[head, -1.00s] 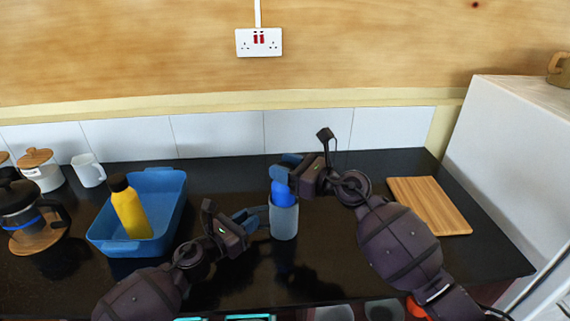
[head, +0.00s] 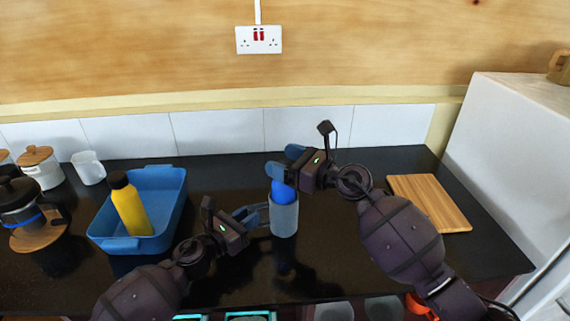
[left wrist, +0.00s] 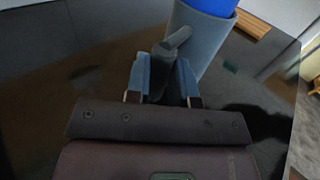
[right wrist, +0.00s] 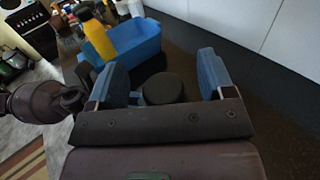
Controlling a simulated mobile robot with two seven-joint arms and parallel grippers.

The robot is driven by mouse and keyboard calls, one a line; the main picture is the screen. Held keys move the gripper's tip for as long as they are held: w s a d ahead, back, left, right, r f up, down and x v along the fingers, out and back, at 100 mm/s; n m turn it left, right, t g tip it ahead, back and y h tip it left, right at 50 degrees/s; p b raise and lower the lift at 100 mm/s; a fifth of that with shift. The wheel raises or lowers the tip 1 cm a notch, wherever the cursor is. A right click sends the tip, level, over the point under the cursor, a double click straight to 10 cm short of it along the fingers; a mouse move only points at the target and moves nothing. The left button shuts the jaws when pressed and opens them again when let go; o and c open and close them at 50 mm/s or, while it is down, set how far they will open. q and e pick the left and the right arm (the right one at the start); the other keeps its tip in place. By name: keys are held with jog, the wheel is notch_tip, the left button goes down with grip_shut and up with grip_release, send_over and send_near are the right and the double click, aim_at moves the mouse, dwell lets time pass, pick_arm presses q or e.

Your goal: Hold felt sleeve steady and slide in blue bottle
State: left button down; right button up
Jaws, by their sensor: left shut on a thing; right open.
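The grey felt sleeve (head: 284,219) stands upright on the dark counter, and it also shows in the left wrist view (left wrist: 203,45). The blue bottle (head: 283,191) is inside it, with its upper part above the rim. My left gripper (head: 258,213) is shut on the sleeve's side tab (left wrist: 176,43), left of the sleeve. My right gripper (head: 286,162) is open at the top of the bottle. In the right wrist view, the bottle's dark cap (right wrist: 163,89) lies between the spread fingers. The bottle's lower part is hidden by the sleeve.
A blue tub (head: 168,215) with a yellow bottle (head: 130,207) stands to the left. A French press (head: 25,208), white jar (head: 42,170) and white mug (head: 88,168) are farther left. A wooden board (head: 430,203) lies to the right. The counter behind the sleeve is clear.

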jog(key=shift+r, duration=3.5)
pick_arm(q)
jog(key=c, duration=0.9)
grip_release()
jog(key=v, duration=1.2)
jog(key=shift+s+d, duration=0.1)
jog(key=shift+d, duration=0.05)
pick_arm(e)
jog(key=shift+d, duration=0.1)
